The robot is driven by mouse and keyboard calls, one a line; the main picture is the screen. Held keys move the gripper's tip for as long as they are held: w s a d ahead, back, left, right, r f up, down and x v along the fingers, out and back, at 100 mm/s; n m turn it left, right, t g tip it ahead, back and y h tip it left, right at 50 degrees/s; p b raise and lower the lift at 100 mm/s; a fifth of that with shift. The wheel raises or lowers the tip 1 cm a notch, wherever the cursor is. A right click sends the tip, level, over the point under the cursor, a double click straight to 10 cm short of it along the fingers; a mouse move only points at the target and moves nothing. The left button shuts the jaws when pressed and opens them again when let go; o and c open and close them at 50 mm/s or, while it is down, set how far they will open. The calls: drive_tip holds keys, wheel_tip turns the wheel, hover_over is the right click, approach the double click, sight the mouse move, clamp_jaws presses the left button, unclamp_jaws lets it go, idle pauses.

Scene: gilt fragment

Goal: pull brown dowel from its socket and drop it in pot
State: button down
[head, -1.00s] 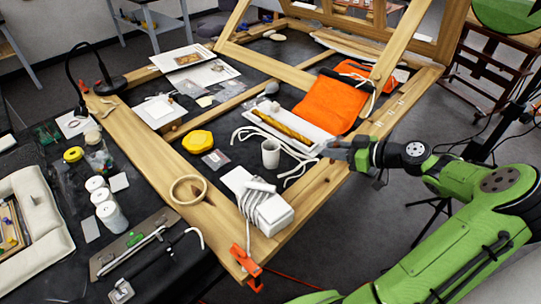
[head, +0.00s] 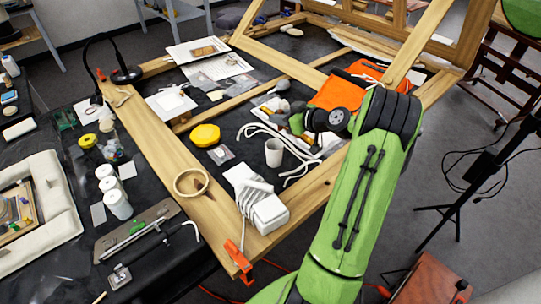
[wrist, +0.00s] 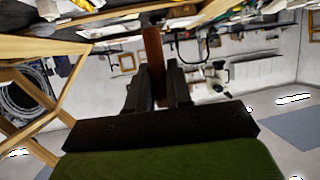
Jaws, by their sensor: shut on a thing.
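The brown dowel (wrist: 153,48) stands between the two dark fingers of my gripper (wrist: 156,72) in the wrist view. The fingers are shut on it. Its far end meets a dark patch near the top of that view; I cannot tell whether it is still in a socket. In the head view my green arm reaches over the right side of the table, and its dark wrist hides most of the gripper. A small white pot (head: 274,152) stands upright on the dark tabletop, left of and nearer than my wrist.
A wooden frame (head: 150,140) surrounds the work area. Near the pot lie a white cord (head: 262,130), a yellow lump (head: 205,135) and a cord-wrapped white block (head: 262,203). Orange cloth (head: 338,92) lies behind my wrist.

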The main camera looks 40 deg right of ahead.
sight(280, 130)
wheel_tip(280, 130, down, 4)
drive_tip(key=shift+r+b, duration=0.15)
drive_tip(key=shift+b, duration=0.5)
drive_tip(key=c, duration=1)
unclamp_jaws()
drive_tip(key=shift+o, duration=0.2)
drive_tip(key=shift+r, duration=0.1)
drive_tip(key=v, duration=1.5)
drive_tip(key=shift+s+r, duration=0.2)
drive_tip(key=shift+s, duration=0.1)
drive_tip(key=shift+a, duration=0.1)
